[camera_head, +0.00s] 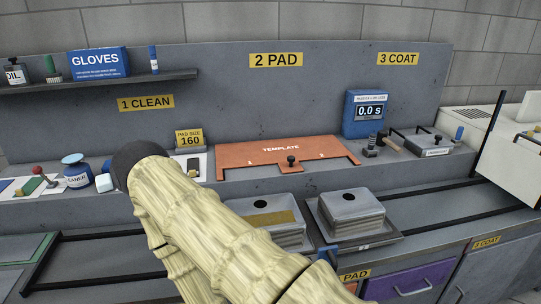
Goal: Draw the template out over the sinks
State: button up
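The template (255,158) is a flat orange plate with "TEMPLATE" in white. It lies on the raised shelf at the back, under the "2 PAD" sign, with a black knob (291,162) near its front edge. In front and below stand two grey block-like sinks: the left sink (283,240), partly behind my arm and with a tan strip on it, and the right sink (350,215), on a dark tray. Each has a dark round spot on top. The template is apart from both sinks. My arm crosses the foreground; my gripper is not in view.
A blue gauge (364,115) reading 0.0 s and a small dark press-like tool (428,140) stand right of the template. A "PAD SIZE 160" sign (190,138) stands left of it. Dark rails (455,221) run along the bench. A blue clamp-like part (328,253) sits at the front.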

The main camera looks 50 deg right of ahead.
aim_at(289, 153)
jog(key=u, duration=1.15)
jog(key=i, duration=1.45)
jog(key=z, duration=2.7)
